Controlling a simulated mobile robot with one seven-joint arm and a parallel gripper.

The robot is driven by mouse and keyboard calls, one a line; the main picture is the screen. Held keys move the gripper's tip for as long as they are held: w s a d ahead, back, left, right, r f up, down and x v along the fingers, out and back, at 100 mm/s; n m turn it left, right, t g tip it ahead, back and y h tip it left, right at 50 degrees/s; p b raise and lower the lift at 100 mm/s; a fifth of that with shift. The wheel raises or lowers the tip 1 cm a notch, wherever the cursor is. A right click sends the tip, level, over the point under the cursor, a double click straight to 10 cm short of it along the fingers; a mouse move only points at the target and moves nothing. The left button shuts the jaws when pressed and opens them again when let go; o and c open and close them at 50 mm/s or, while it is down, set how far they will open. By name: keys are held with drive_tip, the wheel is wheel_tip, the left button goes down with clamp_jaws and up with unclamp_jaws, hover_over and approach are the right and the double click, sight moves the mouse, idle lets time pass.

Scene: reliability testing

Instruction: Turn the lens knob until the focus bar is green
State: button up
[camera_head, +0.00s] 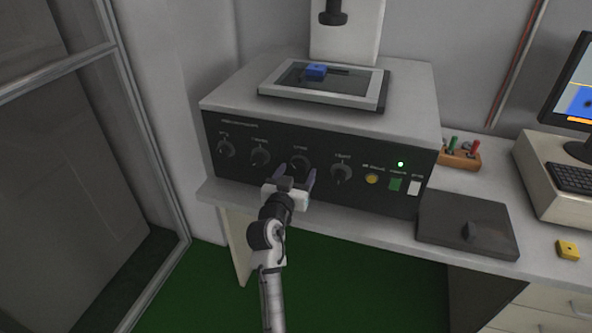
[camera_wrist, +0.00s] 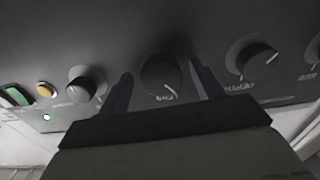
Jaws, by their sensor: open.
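A dark front panel (camera_head: 240,180) on the grey machine carries a row of black knobs; their labels are too small to read, so I cannot tell which is the lens knob. My gripper (camera_head: 295,174) is open in front of the third knob (camera_head: 300,163) from the left. In the wrist view this knob (camera_wrist: 161,76) sits between the two spread fingers, with gaps on both sides. Its white mark points down and slightly right there. The monitor (camera_head: 580,95) at the right edge is cut off and shows an orange bar (camera_head: 579,120) below a blue area.
Neighbouring knobs (camera_head: 261,156) and (camera_head: 341,173) flank the gripper closely. A yellow button (camera_head: 371,179), green button (camera_head: 394,184) and white switch (camera_head: 414,188) are farther right. A dark pad (camera_head: 445,230) lies on the bench. A glass-door frame (camera_head: 150,130) stands left.

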drive_tip(key=shift+w, duration=0.2)
drive_tip(key=shift+c, duration=0.3)
drive_tip(key=c, duration=0.9)
drive_tip(key=shift+n, duration=0.4)
drive_tip(key=n, duration=0.3)
drive_tip(key=shift+d+r+p, duration=0.1)
drive_tip(key=shift+p, duration=0.3)
drive_tip(key=shift+s+n+p, duration=0.1)
drive_tip(key=shift+n+p, duration=0.4)
drive_tip(key=shift+n, duration=1.1)
